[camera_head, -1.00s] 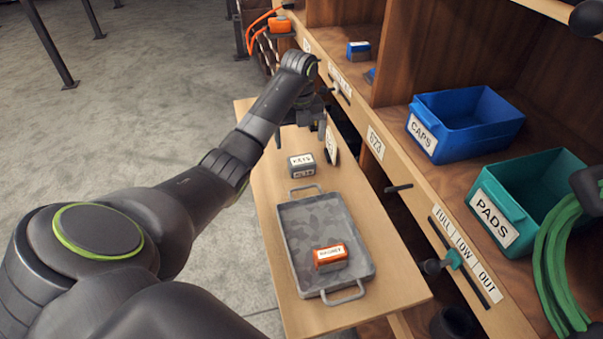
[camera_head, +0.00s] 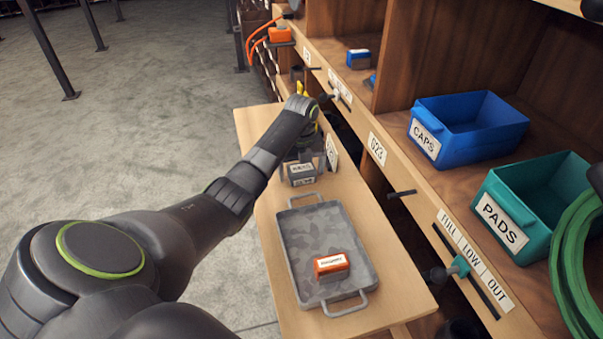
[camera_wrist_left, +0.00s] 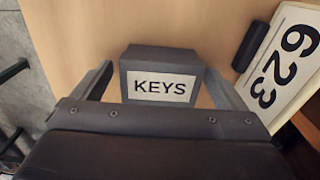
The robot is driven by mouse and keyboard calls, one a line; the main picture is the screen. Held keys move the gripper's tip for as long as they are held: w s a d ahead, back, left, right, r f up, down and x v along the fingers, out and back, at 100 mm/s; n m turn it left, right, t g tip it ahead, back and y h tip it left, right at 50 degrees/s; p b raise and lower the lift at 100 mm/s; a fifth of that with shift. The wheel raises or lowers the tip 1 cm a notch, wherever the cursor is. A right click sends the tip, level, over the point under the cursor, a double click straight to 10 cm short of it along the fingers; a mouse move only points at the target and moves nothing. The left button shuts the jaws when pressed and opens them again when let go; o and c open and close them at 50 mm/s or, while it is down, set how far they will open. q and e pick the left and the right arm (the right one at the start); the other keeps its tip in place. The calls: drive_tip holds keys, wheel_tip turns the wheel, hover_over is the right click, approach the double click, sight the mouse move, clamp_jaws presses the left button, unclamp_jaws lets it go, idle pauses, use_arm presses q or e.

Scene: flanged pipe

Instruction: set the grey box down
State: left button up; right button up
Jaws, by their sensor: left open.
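The grey box (camera_head: 301,174), labelled KEYS, rests on the wooden table beyond the tray. In the left wrist view the grey box (camera_wrist_left: 160,75) sits between the two fingers, with its label facing the camera. My left gripper (camera_head: 304,165) is down over the box, and its open fingers (camera_wrist_left: 158,85) stand on either side of it. A gap shows between the box and the fingers in the wrist view. The arm partly hides the box in the head view. My right gripper is not in view.
A grey tray (camera_head: 297,258) with an orange box (camera_head: 331,266) lies nearer on the table. A 623 sign (camera_wrist_left: 290,62) stands close to the right of the grey box. A cabinet with a blue bin (camera_head: 470,140) and a green bin (camera_head: 497,225) borders the table's right.

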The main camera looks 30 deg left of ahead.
sight(302, 167)
use_arm(q)
drive_tip(key=c, duration=1.3)
drive_tip(key=shift+o, duration=0.2)
wheel_tip(302, 167, up, 5)
drive_tip(key=shift+r, duration=0.15)
wheel_tip(302, 167, up, 4)
drive_tip(key=shift+f+p, duration=0.25)
drive_tip(key=shift+p, duration=0.2)
drive_tip(key=shift+r+p, duration=0.7)
